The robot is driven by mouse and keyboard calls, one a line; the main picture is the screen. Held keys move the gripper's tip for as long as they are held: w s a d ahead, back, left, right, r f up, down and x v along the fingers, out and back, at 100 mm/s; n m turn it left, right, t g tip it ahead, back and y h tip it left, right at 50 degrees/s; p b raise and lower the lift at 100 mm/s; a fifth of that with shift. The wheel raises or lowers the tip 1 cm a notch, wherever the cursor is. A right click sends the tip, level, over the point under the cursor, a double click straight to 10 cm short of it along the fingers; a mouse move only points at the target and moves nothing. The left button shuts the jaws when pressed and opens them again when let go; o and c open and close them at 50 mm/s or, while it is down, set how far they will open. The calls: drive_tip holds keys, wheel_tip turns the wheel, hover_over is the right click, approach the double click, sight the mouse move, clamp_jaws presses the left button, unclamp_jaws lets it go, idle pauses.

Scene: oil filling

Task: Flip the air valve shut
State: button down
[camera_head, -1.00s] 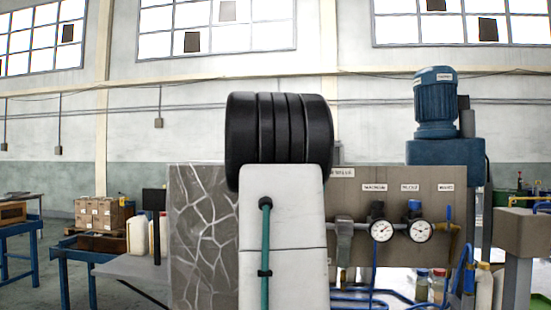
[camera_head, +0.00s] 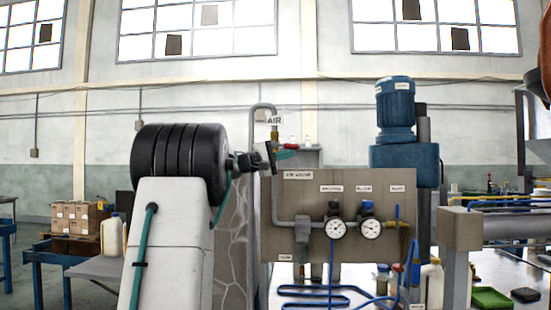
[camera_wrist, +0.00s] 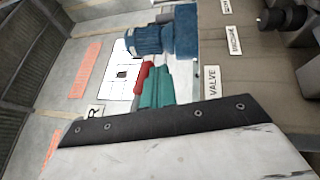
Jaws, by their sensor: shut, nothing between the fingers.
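The air valve's red handle (camera_head: 291,146) shows in the head view just below the AIR sign (camera_head: 274,120), near the grey pipe (camera_head: 251,125) that bends over the panel's left end. My gripper (camera_head: 286,154) is right at the handle, with its teal fingers just under and beside it. The fingers are shut with nothing between them. In the wrist view the red handle (camera_wrist: 144,78) lies just beyond the teal fingertips (camera_wrist: 156,88). Whether they touch it I cannot tell. The valve's body is mostly hidden.
A brown panel (camera_head: 345,242) labelled AIR VALVE carries two gauges (camera_head: 336,228) and pipework to the right. A blue motor (camera_head: 395,108) stands behind it.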

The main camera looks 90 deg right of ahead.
drive_tip(key=shift+r, duration=0.2)
idle(0.6)
drive_tip(key=w+a+f, duration=0.4)
drive_tip(key=w+f, duration=0.3)
drive_tip(key=w, duration=0.2)
drive_tip(key=shift+a, duration=0.3)
drive_tip(key=shift+f, duration=0.1)
